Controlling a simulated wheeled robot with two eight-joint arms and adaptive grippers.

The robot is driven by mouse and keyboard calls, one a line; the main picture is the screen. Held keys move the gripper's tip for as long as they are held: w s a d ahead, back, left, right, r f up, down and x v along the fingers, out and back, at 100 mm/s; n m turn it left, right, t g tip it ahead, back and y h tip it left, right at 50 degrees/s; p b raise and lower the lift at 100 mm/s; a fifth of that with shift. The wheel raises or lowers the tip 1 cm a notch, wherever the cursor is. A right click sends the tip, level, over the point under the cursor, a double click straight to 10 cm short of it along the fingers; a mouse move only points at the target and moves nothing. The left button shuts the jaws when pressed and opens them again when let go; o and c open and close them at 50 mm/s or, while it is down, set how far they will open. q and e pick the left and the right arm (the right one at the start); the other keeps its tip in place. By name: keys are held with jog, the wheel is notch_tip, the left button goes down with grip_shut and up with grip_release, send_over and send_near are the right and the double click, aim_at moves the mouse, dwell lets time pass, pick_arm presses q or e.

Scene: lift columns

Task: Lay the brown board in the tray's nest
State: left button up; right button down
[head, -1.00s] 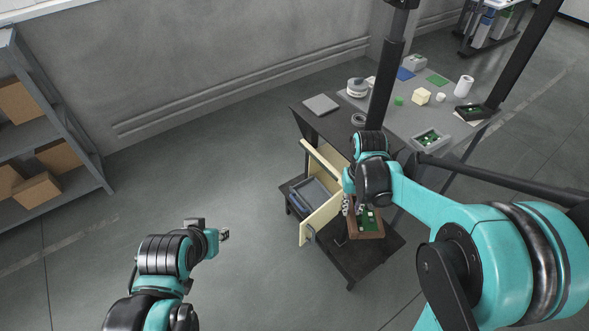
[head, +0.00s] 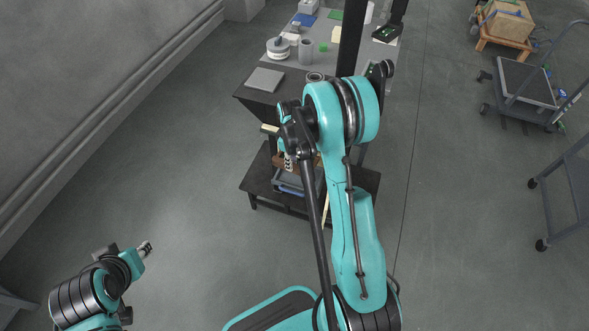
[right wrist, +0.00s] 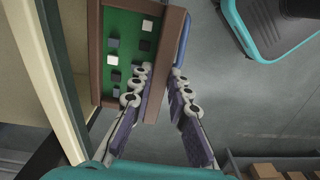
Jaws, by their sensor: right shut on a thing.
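The brown board (right wrist: 167,50) has a raised brown edge around a green face with several black and white blocks. In the right wrist view my right gripper (right wrist: 163,105) has its fingers on both sides of the board's brown edge and is shut on it. In the head view the right gripper (head: 288,163) is low beside the bench, mostly behind my arm, with a bit of brown showing by it. A blue-edged tray (head: 287,188) shows partly below it; its nest is hidden. My left gripper (head: 146,247) is over bare floor at the lower left, too small to judge.
A cream drawer panel (right wrist: 70,60) stands close left of the board. The grey-topped bench (head: 300,72) holds several small items, and a low dark stand (head: 262,180) is below. A cart (head: 525,80) and boxed dolly (head: 505,25) are at right. Floor at left is clear.

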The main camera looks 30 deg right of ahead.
jog(key=shift+n, duration=0.5)
jog(key=d+f, duration=0.2)
jog(key=f, duration=0.1)
jog(key=shift+d+f+b, duration=0.25)
jog(key=shift+f+b, duration=1.35)
jog(key=shift+f, duration=1.2)
jog(key=shift+f, duration=0.15)
jog(key=shift+f+b, duration=0.35)
jog(key=shift+b, duration=0.15)
jog(key=shift+f+b, duration=0.3)
jog(key=shift+f, duration=0.1)
jog(key=shift+f, duration=0.3)
jog(key=c, duration=0.9)
grip_release()
